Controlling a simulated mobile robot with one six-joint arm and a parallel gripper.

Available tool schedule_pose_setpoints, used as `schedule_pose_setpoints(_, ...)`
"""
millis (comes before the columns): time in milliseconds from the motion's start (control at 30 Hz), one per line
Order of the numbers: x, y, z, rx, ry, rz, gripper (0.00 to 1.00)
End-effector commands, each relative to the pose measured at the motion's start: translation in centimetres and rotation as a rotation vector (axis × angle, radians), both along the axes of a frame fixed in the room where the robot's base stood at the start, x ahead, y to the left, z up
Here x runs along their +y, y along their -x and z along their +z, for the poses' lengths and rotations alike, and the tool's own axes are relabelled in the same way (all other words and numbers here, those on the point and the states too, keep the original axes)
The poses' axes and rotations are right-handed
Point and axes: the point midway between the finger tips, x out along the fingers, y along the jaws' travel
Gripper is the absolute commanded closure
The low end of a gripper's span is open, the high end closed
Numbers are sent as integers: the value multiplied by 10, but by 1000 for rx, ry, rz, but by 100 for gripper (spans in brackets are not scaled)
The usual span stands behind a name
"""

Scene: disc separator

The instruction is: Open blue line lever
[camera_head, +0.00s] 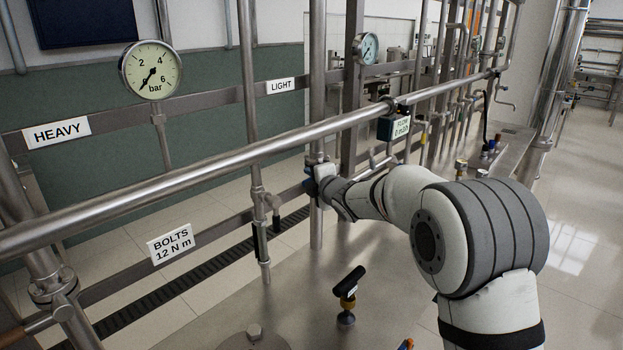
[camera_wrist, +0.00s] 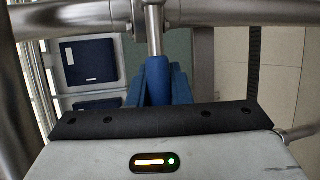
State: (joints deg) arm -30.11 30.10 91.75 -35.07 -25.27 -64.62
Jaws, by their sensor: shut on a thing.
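The blue lever (camera_wrist: 157,76) shows in the wrist view as a blue handle below a steel stem that comes down from a horizontal pipe. My gripper (camera_wrist: 158,88) is shut on it, with dark blue fingers on both sides of the handle. In the head view my gripper (camera_head: 319,182) is at the vertical steel pipe in the middle, below the long handrail-like pipe. The lever is mostly hidden there by the gripper, and its exact angle cannot be told.
A long steel pipe (camera_head: 200,178) crosses above my arm. A black-handled valve (camera_head: 348,285) stands up from the steel deck in front. A thin vertical pipe (camera_head: 256,150) with fittings is left of my gripper. A round gauge (camera_head: 150,70) and a flow box (camera_head: 394,128) sit higher up.

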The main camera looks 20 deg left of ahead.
Motion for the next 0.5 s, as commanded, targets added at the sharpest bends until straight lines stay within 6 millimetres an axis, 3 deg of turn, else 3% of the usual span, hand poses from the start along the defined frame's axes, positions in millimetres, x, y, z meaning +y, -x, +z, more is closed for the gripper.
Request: schedule_pose_setpoints(500, 1, 1, -4, -12, 4, 3, 100)
